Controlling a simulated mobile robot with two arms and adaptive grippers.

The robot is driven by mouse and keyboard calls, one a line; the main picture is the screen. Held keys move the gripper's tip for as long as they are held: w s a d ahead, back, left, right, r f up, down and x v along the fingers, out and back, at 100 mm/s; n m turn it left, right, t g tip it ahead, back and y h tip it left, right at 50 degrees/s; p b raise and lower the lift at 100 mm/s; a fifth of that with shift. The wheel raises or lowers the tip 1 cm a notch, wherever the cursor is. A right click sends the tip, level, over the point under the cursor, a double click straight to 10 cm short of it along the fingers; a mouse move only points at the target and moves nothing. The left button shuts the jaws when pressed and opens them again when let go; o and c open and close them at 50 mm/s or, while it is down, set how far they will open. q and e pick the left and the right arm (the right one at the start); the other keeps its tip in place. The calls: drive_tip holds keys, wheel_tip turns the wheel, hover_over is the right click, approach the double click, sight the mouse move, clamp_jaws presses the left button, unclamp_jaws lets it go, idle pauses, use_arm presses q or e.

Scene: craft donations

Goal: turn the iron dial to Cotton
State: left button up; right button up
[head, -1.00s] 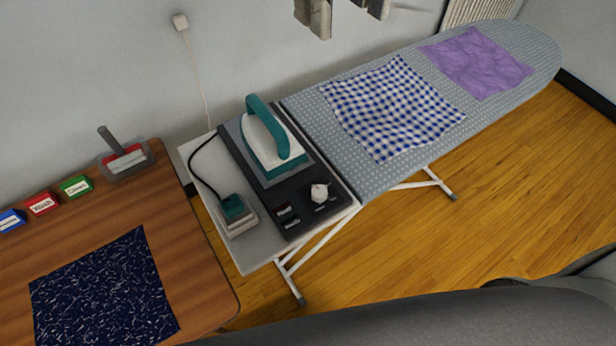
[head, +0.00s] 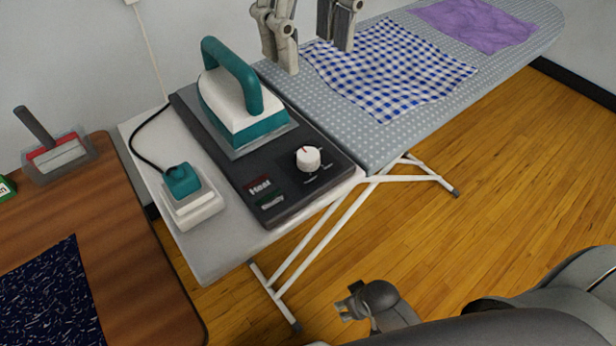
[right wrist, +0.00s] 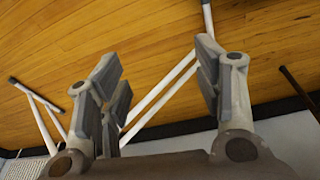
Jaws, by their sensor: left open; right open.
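The white iron dial (head: 308,158) sits on the dark control base (head: 240,165), with a small red mark near its top edge and labels around it too small to read. The teal and white iron (head: 243,105) rests on the same base, behind the dial. My left gripper (head: 315,55) is open and empty above the ironing board, up and to the right of the iron, apart from the dial. My right gripper (head: 347,302) is low in front of the board, over the floor. In the right wrist view the right gripper (right wrist: 160,85) is open and empty.
The ironing board (head: 385,135) carries a blue checked cloth (head: 390,70) and a purple cloth (head: 475,22). A teal plug (head: 182,182) sits in a white socket block. A wooden table (head: 130,260) with a dark cloth stands at left. White board legs (head: 320,240) stand over the floor.

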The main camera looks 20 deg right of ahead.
use_arm(q)
drive_tip(key=b, duration=0.5)
hover_over(308, 154)
wheel_tip(308, 154, down, 7)
wheel_tip(308, 154, down, 11)
drive_tip(key=shift+b, duration=1.25)
use_arm(e)
wheel_tip(308, 154, up, 10)
drive_tip(key=t, duration=0.1)
drive_tip(key=shift+s+d+r, duration=0.15)
drive_tip(key=shift+s+d, duration=0.05)
drive_tip(key=shift+s, duration=0.1)
use_arm(q)
drive_tip(key=c, duration=1)
drive_tip(key=shift+c, duration=0.2)
